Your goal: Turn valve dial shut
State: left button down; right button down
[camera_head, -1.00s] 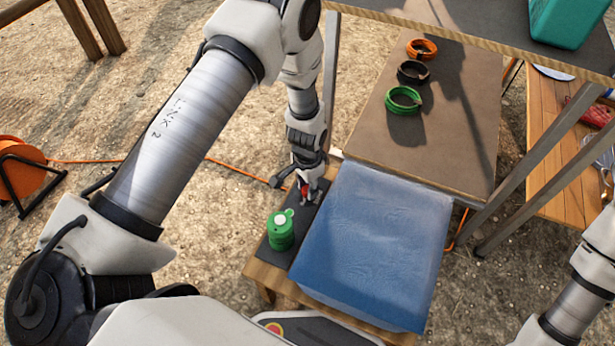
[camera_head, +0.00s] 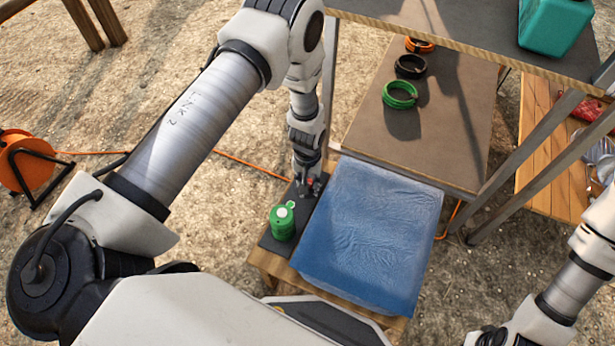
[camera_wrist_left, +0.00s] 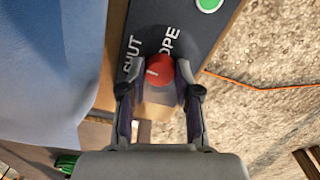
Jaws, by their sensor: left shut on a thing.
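The valve dial (camera_wrist_left: 160,70) is a red round knob with a pale mark, in the left wrist view. It sits on a dark panel (camera_wrist_left: 180,22) lettered "SHUT" and "OPE", the rest of the second word being cut off by the knob or fingers. The pale mark lies across the knob, towards the "SHUT" side. My left gripper (camera_wrist_left: 160,92) is shut on the dial, one finger on each side. In the head view my left gripper (camera_head: 309,188) is over the far end of the panel, and the dial is mostly hidden.
A green canister (camera_head: 282,225) stands on the panel's near end. A blue box or cushion (camera_head: 365,240) lies right beside the panel. Coloured rings (camera_head: 400,95) lie on a brown board (camera_head: 450,130) behind. A teal container (camera_head: 553,25) stands on the upper shelf.

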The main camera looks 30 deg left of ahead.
aim_at(308, 182)
pick_arm(q)
jog(key=shift+n, duration=0.3)
jog(key=c, duration=0.8)
grip_release()
notch_tip(308, 182, up, 12)
